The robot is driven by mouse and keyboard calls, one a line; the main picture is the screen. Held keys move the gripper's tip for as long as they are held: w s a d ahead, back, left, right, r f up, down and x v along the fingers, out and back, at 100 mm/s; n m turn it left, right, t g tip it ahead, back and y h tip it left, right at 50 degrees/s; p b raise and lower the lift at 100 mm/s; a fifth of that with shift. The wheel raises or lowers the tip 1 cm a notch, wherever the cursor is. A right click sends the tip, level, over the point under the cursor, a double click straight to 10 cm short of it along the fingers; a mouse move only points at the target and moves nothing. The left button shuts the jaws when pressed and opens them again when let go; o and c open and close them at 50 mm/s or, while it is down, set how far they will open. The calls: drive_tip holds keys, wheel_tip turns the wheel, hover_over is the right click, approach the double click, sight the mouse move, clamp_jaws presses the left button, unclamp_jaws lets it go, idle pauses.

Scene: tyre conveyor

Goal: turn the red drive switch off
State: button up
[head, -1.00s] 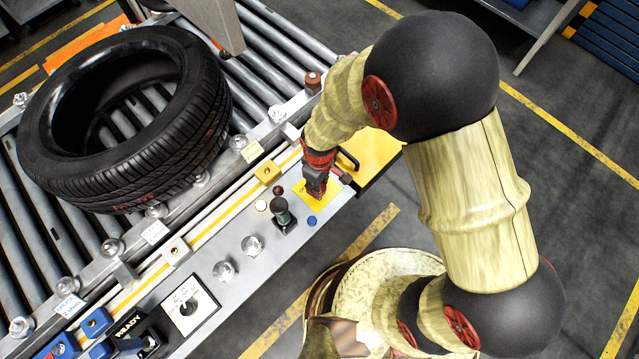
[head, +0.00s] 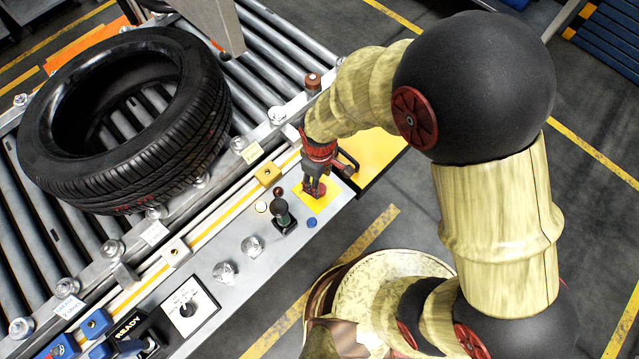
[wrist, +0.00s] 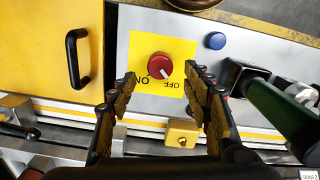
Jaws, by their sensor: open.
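The red drive switch (wrist: 160,66) is a round knob on a yellow square plate (wrist: 182,50) marked ON and OFF. A white mark on the knob lies at its lower right in the wrist view, on the side of the OFF label (wrist: 172,85). My gripper (wrist: 161,75) is open, with one finger on each side of the knob in that view and no visible contact. In the head view my gripper (head: 313,188) points down over the yellow plate (head: 318,204), and its fingers partly hide the knob.
A blue button (wrist: 215,40) and a green-and-black lever (wrist: 280,105) are close beside the plate. A yellow box with a black handle (wrist: 75,45) stands on the other side. A tyre (head: 125,120) lies on the roller conveyor (head: 265,75).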

wheel_tip(320, 180, up, 7)
drive_tip(key=shift+r, duration=0.2)
idle(0.6)
drive_tip(key=s+d+r+m+t, duration=0.2)
drive_tip(key=d+r+m, duration=0.2)
drive_tip(key=d+r, duration=0.3)
drive_tip(key=s+d+r+m+t+b, duration=0.1)
drive_tip(key=s+d+r+m, duration=0.1)
drive_tip(key=d+r+m, duration=0.2)
drive_tip(key=s+d+r+m+t+b, duration=0.1)
drive_tip(key=s+d+r+m+t, duration=0.1)
drive_tip(key=d+r, duration=0.9)
wheel_tip(320, 180, up, 2)
drive_tip(key=shift+s+r+m+t, duration=0.25)
drive_tip(key=shift+s+m, duration=0.35)
drive_tip(key=shift+m, duration=0.6)
drive_tip(key=shift+d+f, duration=0.1)
drive_tip(key=shift+c, duration=0.6)
